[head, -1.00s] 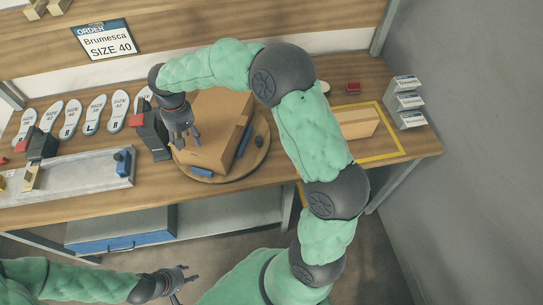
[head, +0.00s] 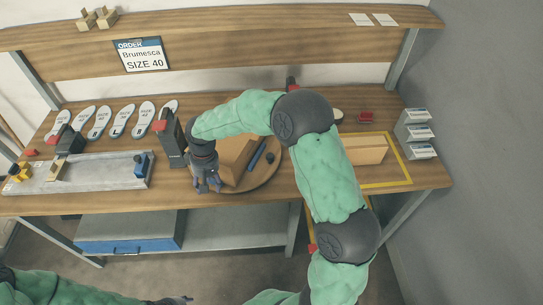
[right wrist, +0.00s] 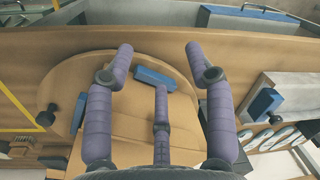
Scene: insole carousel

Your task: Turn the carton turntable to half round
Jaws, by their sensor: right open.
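The round wooden turntable (head: 266,176) lies on the workbench, with a brown carton (head: 238,160) on it, partly hidden by my right arm. A blue strip (head: 257,153) and a dark knob (head: 271,157) show on the right side. The right wrist view shows the turntable rim (right wrist: 72,70), the carton (right wrist: 135,125), a blue piece (right wrist: 155,78) and the knob (right wrist: 46,116). My right gripper (head: 208,188) is open at the turntable's front left, its fingers spread above the carton and rim; contact is unclear. My left gripper (head: 182,299) is barely visible at the bottom edge.
A dark upright stand (head: 172,138) is close left of my right gripper. A grey tray (head: 100,172) and several insoles (head: 120,120) lie further left. A long box (head: 365,150) lies inside a yellow outline right of my arm. A blue drawer (head: 130,230) is below the bench.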

